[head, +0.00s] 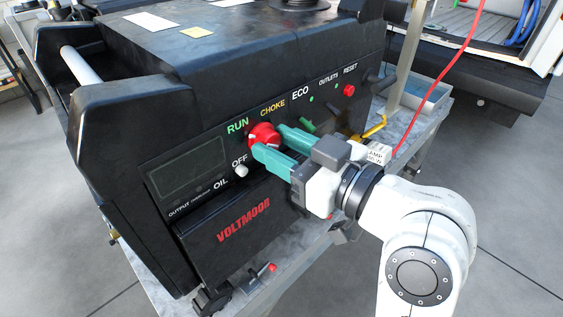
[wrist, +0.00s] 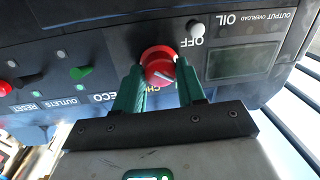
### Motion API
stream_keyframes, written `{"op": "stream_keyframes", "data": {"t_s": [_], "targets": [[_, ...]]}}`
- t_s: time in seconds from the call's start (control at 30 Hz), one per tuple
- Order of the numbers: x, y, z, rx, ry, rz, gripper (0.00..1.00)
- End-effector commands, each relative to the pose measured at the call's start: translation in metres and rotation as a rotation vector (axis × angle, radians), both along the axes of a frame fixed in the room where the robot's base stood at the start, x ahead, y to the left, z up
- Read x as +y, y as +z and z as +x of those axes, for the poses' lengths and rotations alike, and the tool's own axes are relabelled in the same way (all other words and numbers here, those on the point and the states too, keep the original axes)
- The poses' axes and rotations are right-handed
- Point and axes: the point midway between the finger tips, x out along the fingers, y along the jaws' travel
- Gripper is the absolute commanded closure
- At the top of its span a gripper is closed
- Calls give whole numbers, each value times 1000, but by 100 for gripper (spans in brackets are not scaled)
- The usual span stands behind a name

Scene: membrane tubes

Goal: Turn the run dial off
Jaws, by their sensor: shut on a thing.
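The run dial (head: 264,135) is a round red knob on the front panel of a black machine. RUN (head: 238,126) is printed at its upper left, CHOKE (head: 272,108) above right, and OFF (head: 239,160) at lower left. My gripper (head: 268,141) has its two teal fingers on either side of the dial and is shut on it. In the wrist view, which is upside down, the red dial (wrist: 158,62) sits between the green fingertips (wrist: 157,75). A pale pointer line on its face slants toward the right finger, which hides the RUN label there.
A white knob (head: 241,171) by OIL is close below left of the dial. A yellow handle (head: 372,128) and a red cable (head: 440,92) are near my arm.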

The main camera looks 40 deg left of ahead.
Motion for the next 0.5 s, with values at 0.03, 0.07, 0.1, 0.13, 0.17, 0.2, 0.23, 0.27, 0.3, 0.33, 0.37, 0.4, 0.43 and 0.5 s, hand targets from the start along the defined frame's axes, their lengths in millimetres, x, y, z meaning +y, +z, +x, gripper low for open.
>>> {"op": "stream_keyframes", "data": {"t_s": [0.03,0.07,0.1,0.13,0.17,0.2,0.23,0.27,0.3,0.33,0.37,0.4,0.43,0.5], "targets": [[0,-7,0,-50,-1,-3,91],[-1,-7,1,-78,-2,-6,91],[-1,-7,1,-116,-1,-8,91],[0,-7,0,-144,0,-10,91],[0,-6,0,-174,-2,-13,91],[-1,-6,0,-211,-2,-15,91],[-1,-6,0,-240,-2,-18,91],[-1,-6,0,-267,-2,-20,91],[0,-6,0,-304,-1,-24,91],[-1,-6,0,-330,-1,-27,91],[-1,-6,0,-358,-1,-28,91],[0,-5,-1,-392,0,-31,91],[0,-5,-1,-417,0,-34,91],[0,-4,-1,-472,-1,-39,91]]}}
